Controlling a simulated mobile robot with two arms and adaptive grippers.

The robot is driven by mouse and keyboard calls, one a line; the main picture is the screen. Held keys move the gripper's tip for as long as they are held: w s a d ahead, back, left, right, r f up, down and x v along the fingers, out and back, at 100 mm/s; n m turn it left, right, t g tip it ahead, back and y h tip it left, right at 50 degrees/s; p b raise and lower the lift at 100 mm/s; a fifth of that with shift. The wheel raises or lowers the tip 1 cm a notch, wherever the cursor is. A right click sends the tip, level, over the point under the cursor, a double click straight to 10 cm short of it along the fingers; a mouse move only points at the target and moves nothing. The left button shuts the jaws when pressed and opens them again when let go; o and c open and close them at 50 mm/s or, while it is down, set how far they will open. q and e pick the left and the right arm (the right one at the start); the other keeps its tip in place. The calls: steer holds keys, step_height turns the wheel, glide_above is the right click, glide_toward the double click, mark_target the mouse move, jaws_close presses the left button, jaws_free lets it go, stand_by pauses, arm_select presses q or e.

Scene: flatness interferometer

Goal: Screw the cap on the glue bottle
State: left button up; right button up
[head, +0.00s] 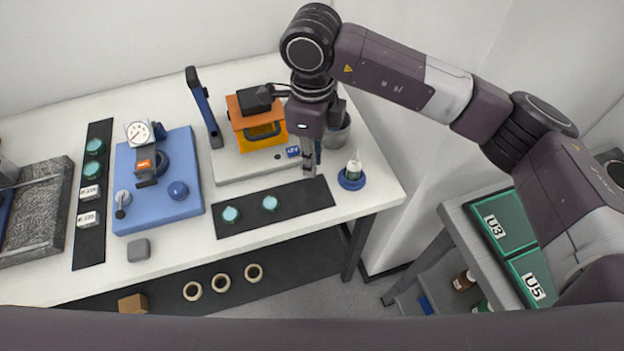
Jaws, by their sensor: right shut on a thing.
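My right gripper (309,168) points down just left of the bottle, above the far right end of a black mat. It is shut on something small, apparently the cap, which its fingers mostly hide. The gripper and bottle are apart. My left gripper is not in view.
Two teal discs lie on the black mat (290,211). Behind the gripper are an orange-topped instrument (258,125) and a grey cup (337,133). A blue dial gauge stand (185,205) is further left. The table front right of the grey block (138,250) is clear.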

arm_select(q)
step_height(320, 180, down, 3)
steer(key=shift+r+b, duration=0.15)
steer(key=shift+b, duration=0.85)
arm_select(e)
step_height(320, 180, up, 11)
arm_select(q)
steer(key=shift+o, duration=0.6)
